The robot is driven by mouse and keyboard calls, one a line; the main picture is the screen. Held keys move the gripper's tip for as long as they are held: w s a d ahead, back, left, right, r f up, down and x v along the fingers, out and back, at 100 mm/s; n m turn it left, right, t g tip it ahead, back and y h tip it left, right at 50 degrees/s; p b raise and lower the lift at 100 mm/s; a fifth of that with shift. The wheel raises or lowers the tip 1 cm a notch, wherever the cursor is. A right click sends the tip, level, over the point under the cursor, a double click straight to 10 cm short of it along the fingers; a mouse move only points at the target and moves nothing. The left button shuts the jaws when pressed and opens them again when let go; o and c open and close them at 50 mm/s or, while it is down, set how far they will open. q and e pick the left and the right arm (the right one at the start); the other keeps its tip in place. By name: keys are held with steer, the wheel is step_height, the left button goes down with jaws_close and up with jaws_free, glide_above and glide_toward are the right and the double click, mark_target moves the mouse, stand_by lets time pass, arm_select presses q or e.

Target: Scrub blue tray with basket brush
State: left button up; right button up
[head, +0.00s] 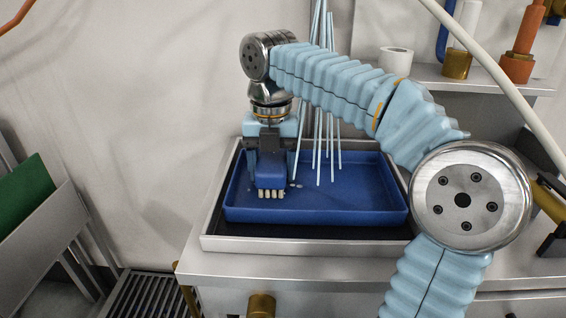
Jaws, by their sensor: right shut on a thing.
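The blue tray (345,214) lies inside a shallow metal basin on the counter. My right gripper (270,165) points down over the tray's left part and is shut on the brush (271,178), a blue block with pale bristle tufts facing down. The bristles are at the tray's floor; I cannot tell if they touch it. Small light specks show on the tray floor just right of the brush. The gripper hides part of the tray's back left corner. My left gripper is not in view.
The metal basin (226,243) has a raised rim around the tray. Thin pale blue rods (331,120) stand upright behind and over the tray. A shelf (440,76) at the back right holds a white roll (396,61) and brass fittings. A metal rack with a green panel (25,195) stands left.

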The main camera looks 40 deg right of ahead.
steer(key=shift+w+a, duration=0.35)
steer(key=shift+a, duration=0.1)
steer(key=shift+f, duration=0.1)
steer(key=shift+s+d+f, duration=0.15)
steer(key=shift+s+d, duration=0.45)
steer(key=shift+d, duration=0.1)
steer(key=shift+s+d+f, duration=0.1)
steer(key=shift+s+d, duration=0.5)
steer(key=shift+d, duration=0.1)
steer(key=shift+c, duration=0.5)
steer(key=shift+r, duration=0.1)
step_height(320, 180, up, 5)
steer(key=p, duration=0.4)
steer(key=shift+f+p, duration=0.2)
steer(key=shift+p, duration=0.15)
steer(key=shift+r+b, duration=0.1)
steer(key=shift+b, duration=0.25)
steer(key=shift+r, duration=0.55)
